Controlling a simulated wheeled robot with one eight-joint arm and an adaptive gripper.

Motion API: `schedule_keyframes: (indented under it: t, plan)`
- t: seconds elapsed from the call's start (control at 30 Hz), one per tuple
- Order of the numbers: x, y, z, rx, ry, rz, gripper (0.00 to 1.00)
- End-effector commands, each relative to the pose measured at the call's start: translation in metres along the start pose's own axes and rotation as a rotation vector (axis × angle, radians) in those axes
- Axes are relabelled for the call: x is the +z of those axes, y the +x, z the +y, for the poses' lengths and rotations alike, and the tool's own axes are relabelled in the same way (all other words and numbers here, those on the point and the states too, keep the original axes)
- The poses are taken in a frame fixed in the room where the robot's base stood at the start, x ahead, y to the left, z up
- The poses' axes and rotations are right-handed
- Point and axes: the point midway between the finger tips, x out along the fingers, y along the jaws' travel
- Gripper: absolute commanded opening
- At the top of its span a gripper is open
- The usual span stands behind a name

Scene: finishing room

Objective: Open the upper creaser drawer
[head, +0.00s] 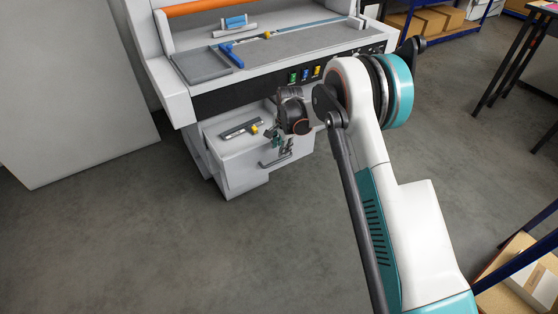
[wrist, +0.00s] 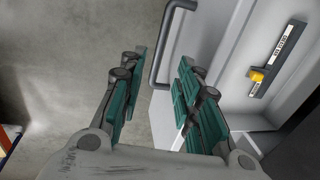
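I see no contact. The gripper partly hides the drawer unit in the head view.
A grey panel (head: 65,95) stands at the left. Bare concrete floor (head: 170,240) lies in front of the creaser. Shelves with cardboard boxes (head: 430,22) are at the back right, and a box (head: 530,275) is at the lower right.

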Motion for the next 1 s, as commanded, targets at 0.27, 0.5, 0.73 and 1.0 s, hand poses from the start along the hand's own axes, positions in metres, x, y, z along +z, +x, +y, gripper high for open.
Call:
schedule_keyframes:
  t: [0.27, 0.5, 0.73, 1.0]
  plan:
    - [0.0, 0.054, 0.001, 0.0, 0.0, 0.0, 0.31]
    - [0.0, 0.075, 0.0, 0.0, -0.001, 0.0, 0.31]
    - [0.0, 0.078, 0.0, 0.0, -0.001, 0.0, 0.31]
    - [0.0, 0.078, 0.0, 0.0, -0.001, 0.0, 0.0]
